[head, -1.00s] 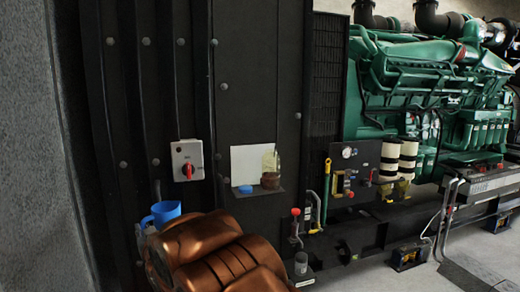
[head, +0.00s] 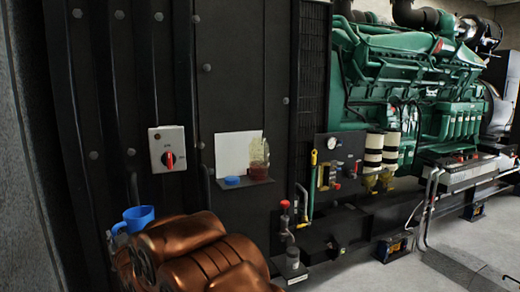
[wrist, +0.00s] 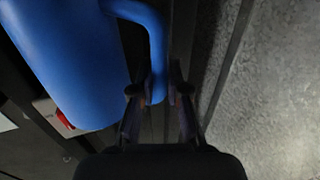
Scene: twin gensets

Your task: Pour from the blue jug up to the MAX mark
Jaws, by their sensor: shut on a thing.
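The blue jug (head: 138,216) is at the lower left in the head view, beside my copper-coloured arm. In the wrist view the jug (wrist: 65,60) fills the upper left, its handle running down between my fingers. My gripper (wrist: 158,91) is shut on that handle. The arm hides most of the gripper in the head view. A small clear vessel (head: 258,158) with reddish-brown contents stands on a small shelf on the dark panel, right of and above the jug. I cannot read a MAX mark on it. The jug's contents are not visible.
A blue cap (head: 232,181) lies on the shelf (head: 250,184), before a white plate (head: 231,153). A switch box (head: 167,149) with a red knob is on the panel to the left. A red-topped valve (head: 285,206) stands right of my arm. The green engine (head: 410,85) is farther right.

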